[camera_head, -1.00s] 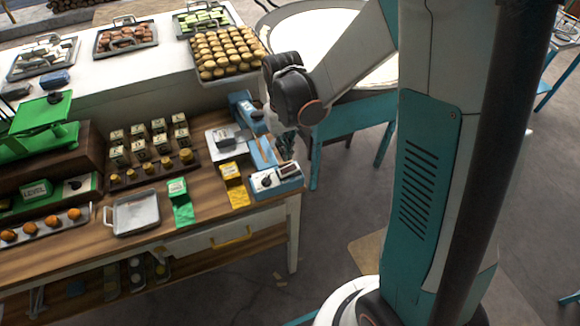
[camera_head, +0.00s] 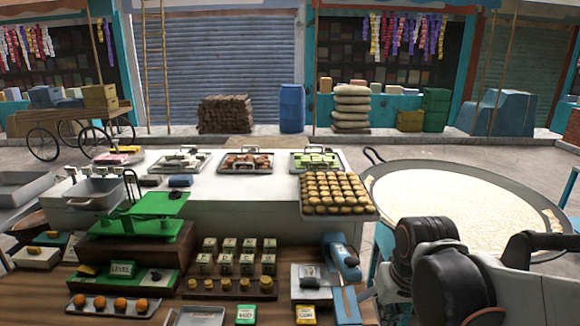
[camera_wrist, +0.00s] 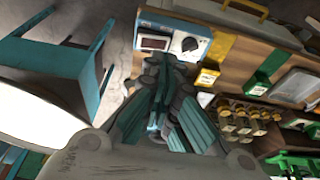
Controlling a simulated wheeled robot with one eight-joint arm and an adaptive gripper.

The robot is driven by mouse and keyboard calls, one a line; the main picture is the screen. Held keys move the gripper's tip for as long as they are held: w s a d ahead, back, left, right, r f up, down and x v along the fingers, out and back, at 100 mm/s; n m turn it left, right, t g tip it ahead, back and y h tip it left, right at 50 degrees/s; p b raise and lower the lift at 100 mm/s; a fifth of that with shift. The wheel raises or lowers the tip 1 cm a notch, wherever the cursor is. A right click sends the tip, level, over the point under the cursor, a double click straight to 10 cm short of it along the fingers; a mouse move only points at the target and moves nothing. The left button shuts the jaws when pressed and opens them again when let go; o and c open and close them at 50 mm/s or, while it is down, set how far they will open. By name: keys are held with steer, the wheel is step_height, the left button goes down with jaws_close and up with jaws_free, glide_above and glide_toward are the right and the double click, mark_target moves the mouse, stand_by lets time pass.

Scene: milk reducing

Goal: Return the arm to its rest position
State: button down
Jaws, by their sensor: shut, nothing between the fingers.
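My arm is folded at the lower right of the head view, its dark wrist (camera_head: 440,265) beside the table and in front of the large round pan. My gripper (camera_wrist: 162,82) shows in the wrist view with its teal fingers together and nothing between them. In that view it hangs next to the blue device with a dial and a small display (camera_wrist: 172,40). In the head view the fingers are mostly hidden behind the wrist and the frame edge.
The wooden table (camera_head: 50,295) holds a green scale (camera_head: 150,210) and small boxes. A blue device (camera_head: 341,262) stands at its right end, close to my arm. The wide pan (camera_head: 450,205) is behind my arm.

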steer(key=s+f+t+b, duration=0.1)
steer(key=s+t+b, duration=0.3)
steer(key=s, duration=0.5)
steer(key=shift+b, duration=1.1)
steer(key=shift+s, duration=0.1)
